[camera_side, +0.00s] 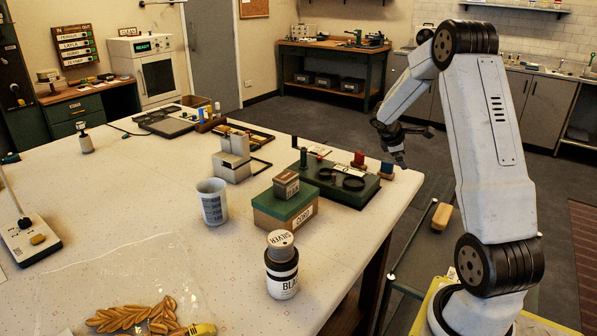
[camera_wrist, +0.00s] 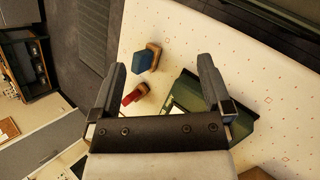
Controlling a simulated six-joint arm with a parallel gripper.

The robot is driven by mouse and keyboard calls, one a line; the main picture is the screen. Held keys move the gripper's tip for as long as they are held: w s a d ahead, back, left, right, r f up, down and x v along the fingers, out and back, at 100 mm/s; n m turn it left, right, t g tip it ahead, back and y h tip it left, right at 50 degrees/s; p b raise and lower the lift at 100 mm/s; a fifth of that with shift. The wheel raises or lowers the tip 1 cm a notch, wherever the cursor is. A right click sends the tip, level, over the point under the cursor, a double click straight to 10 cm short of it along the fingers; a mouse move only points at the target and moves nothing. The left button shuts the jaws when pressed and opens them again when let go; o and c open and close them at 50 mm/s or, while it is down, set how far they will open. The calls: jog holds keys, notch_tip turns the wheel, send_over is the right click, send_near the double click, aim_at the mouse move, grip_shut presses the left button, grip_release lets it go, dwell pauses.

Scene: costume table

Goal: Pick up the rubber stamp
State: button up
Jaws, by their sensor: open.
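Two small stamp-like blocks with wooden parts are on the white table (camera_side: 140,215) near its far right edge. One is blue (camera_side: 387,169) and also shows in the wrist view (camera_wrist: 145,59). The other is red (camera_side: 359,158) and also shows in the wrist view (camera_wrist: 134,95). I cannot tell which one the task names. My gripper (camera_side: 414,148) is open and empty, above and slightly right of the blue block. In the wrist view the blue block appears between my two fingers (camera_wrist: 156,62), with the red one nearer the gripper's base.
A dark green stand (camera_side: 372,193) with round openings is just in front of the blocks. The table edge is close by.

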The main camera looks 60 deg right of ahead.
aim_at(388, 162)
jog(key=w+d+r+n+t+h, duration=0.25)
jog(key=w+r+n+h, duration=0.4)
jog(key=n, duration=0.75)
jog(key=shift+t+y, duration=0.25)
jog(key=shift+t, duration=0.1)
jog(key=f, duration=1.2)
jog(key=shift+a+f, duration=0.2)
jog(key=shift+f, duration=0.05)
jog(key=shift+x, duration=1.3)
jog(key=shift+d, duration=0.15)
jog(key=shift+x, duration=2.45)
jog(key=shift+s, duration=0.1)
jog(key=c, duration=1.3)
